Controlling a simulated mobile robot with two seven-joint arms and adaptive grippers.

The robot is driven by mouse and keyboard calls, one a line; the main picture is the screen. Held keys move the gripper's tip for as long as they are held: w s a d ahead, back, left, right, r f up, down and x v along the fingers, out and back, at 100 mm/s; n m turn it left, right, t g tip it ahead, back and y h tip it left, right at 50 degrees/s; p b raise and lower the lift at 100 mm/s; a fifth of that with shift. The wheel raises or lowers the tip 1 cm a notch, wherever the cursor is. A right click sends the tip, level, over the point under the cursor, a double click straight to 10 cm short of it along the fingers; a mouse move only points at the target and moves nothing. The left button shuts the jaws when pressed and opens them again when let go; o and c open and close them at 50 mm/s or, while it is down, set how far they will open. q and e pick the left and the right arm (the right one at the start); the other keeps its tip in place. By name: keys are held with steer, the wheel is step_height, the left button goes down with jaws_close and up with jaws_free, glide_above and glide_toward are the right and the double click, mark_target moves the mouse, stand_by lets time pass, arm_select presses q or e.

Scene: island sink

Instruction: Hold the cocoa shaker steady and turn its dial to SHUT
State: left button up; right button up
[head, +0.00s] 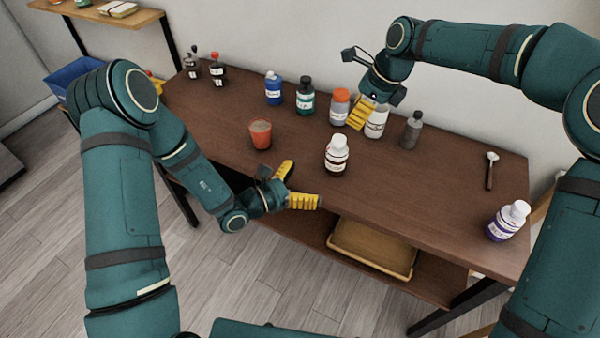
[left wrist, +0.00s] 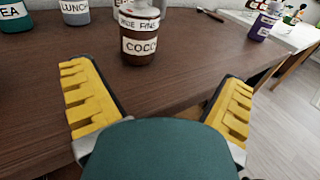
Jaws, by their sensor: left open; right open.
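The cocoa shaker (head: 337,158), a brown jar with a white label and white top, stands upright near the table's front edge. In the left wrist view the shaker (left wrist: 140,45) reads "COCO", with dial words including "FINE" above; the dial setting is not readable. My left gripper (head: 304,183) is open and empty at the front edge, just short of the shaker, its yellow fingers (left wrist: 155,75) spread toward it. My right gripper (head: 360,114) is open above the back of the table, beyond the shaker; one yellow finger shows clearly.
Behind stand a grey bottle with an orange lid (head: 339,107), a white bottle (head: 376,125), a dark grey bottle (head: 411,132), and green (head: 305,98) and blue (head: 273,89) bottles. A red-brown cup (head: 260,135) is left. A purple-labelled bottle (head: 507,222) is right. A tray (head: 372,248) is below.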

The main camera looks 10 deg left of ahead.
mark_target(342, 150)
arm_select(q)
steer(key=shift+w+a+r+n+t+y, duration=0.4)
steer(key=shift+w+a+n+t, duration=0.2)
steer(key=shift+w+t, duration=0.25)
steer(key=shift+w+d, duration=0.1)
steer(key=shift+w, duration=0.1)
steer(key=x, duration=1.3)
steer(key=shift+d, duration=0.1)
steer(key=c, duration=1.5)
